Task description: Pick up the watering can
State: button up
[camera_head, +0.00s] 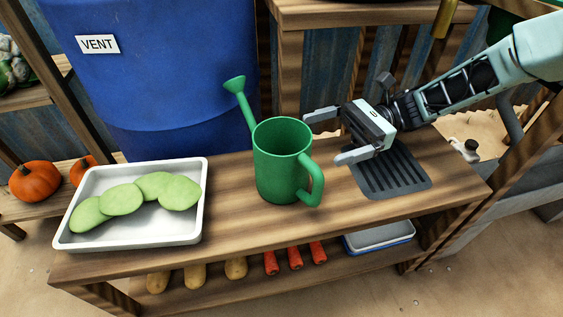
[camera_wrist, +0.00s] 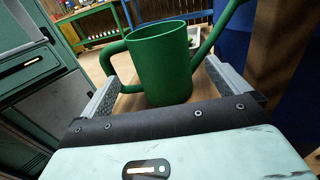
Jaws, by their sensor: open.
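The green watering can (camera_head: 281,165) stands upright on the wooden bench. Its spout points up and to the left, and its handle faces front right. My gripper (camera_head: 322,137) is open to the right of the can, its fingers pointing left toward it. In the wrist view the can (camera_wrist: 162,65) stands ahead, between the two finger lines of my gripper (camera_wrist: 160,85). The handle shows on the left and the spout on the right.
A white tray (camera_head: 150,236) with several green pads (camera_head: 121,199) sits left on the bench (camera_head: 232,222). A dark grooved mat (camera_head: 405,184) lies beneath my gripper. A blue barrel (camera_head: 165,75) stands behind. Carrots (camera_head: 295,257) and potatoes (camera_head: 195,275) lie on the lower shelf.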

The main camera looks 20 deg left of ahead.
aim_at(271, 143)
jog(key=b+x, duration=0.2)
jog(key=x, duration=0.5)
jog(key=shift+s+b, duration=0.15)
jog(key=shift+b, duration=0.25)
jog(key=shift+s+a, duration=0.2)
jog(key=shift+a, duration=0.05)
jog(key=shift+r, duration=0.1)
jog(key=c, duration=0.8)
